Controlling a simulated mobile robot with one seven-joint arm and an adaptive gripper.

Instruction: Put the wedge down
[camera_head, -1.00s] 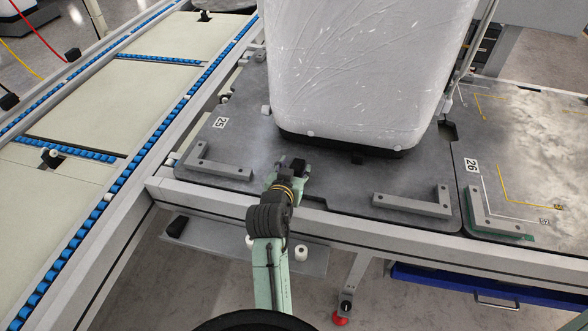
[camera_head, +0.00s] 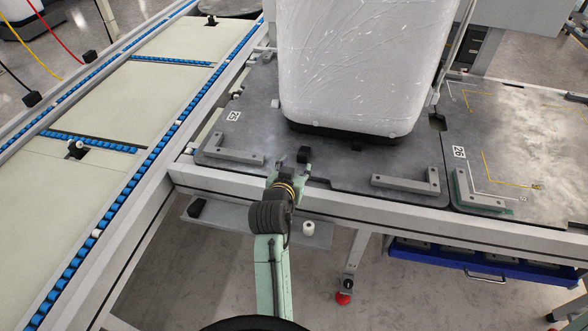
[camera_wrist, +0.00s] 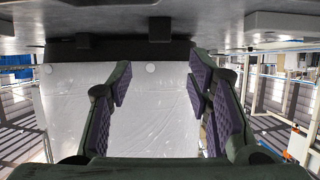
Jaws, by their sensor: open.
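The wedge looks like a small black block (camera_head: 303,155) resting on the grey tabletop, just beyond my fingertips and in front of the dark base of the big white wrapped load. My gripper (camera_head: 291,167) is open and empty at the table's front edge. In the wrist view, which appears upside down, the two purple-padded fingers (camera_wrist: 160,82) are spread wide with nothing between them. The wedge (camera_wrist: 159,30) shows there apart from the fingertips, against the tabletop. Its exact shape is too small to tell.
The white wrapped load (camera_head: 365,65) stands close behind the wedge. A second small black block (camera_head: 357,146) sits at its base. Grey angle brackets (camera_head: 232,155) (camera_head: 408,184) lie to the left and right. A conveyor with blue rollers (camera_head: 125,188) runs along the left.

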